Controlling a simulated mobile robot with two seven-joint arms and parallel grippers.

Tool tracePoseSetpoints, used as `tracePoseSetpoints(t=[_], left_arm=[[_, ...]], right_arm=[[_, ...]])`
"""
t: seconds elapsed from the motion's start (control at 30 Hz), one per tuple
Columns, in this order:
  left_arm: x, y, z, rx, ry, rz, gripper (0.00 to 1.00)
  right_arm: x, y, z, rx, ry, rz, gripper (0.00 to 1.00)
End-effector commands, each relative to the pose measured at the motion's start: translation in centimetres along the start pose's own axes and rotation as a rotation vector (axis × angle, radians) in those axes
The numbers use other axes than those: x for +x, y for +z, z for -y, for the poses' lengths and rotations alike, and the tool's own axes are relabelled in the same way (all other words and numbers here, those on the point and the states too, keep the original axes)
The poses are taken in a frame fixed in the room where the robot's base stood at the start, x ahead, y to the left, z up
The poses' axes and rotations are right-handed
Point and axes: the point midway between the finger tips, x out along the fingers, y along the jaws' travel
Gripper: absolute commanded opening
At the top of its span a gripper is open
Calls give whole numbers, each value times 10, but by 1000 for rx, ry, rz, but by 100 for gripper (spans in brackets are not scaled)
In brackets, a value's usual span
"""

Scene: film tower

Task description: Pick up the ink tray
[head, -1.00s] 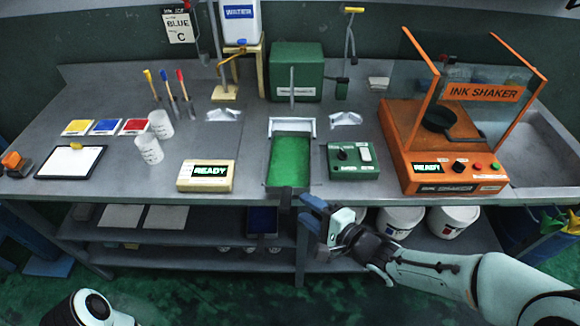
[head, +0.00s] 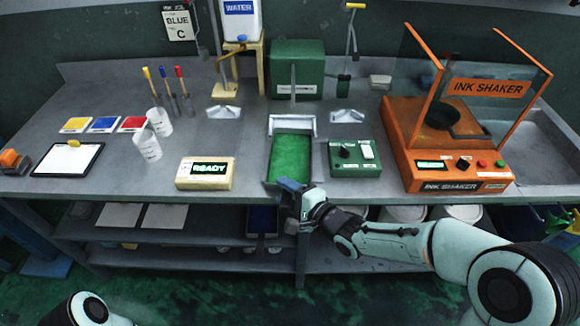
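The likely ink tray (head: 291,156) is a flat green rectangle lying on the grey bench in front of a green machine (head: 297,72). No label on it can be read. My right gripper (head: 289,187) is at the tray's front edge, by the bench's front edge. Its blue fingertips overlap the near rim in the picture. I cannot tell whether they touch the rim or close on it. The near end of the tray is partly hidden by the gripper. My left gripper is out of view; only part of my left arm shows at bottom left.
A green control box (head: 355,157) stands close to the tray's right, and a cream READY box (head: 206,173) to its left. The orange ink shaker (head: 455,170) is further right. White cups (head: 148,146) stand at left. A shelf (head: 190,240) is below the bench.

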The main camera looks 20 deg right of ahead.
Motion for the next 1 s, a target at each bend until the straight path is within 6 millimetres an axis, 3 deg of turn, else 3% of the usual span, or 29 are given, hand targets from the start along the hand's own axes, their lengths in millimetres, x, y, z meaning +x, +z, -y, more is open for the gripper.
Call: tracePoseSetpoints(t=[0.03,0.1,0.13,1.0], left_arm=[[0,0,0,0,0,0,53],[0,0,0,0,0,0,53],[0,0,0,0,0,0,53],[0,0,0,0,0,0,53]], right_arm=[[0,0,0,0,0,0,26],[0,0,0,0,0,0,3],[0,0,0,0,0,0,0],[0,-1,0,0,0,-1,0]])
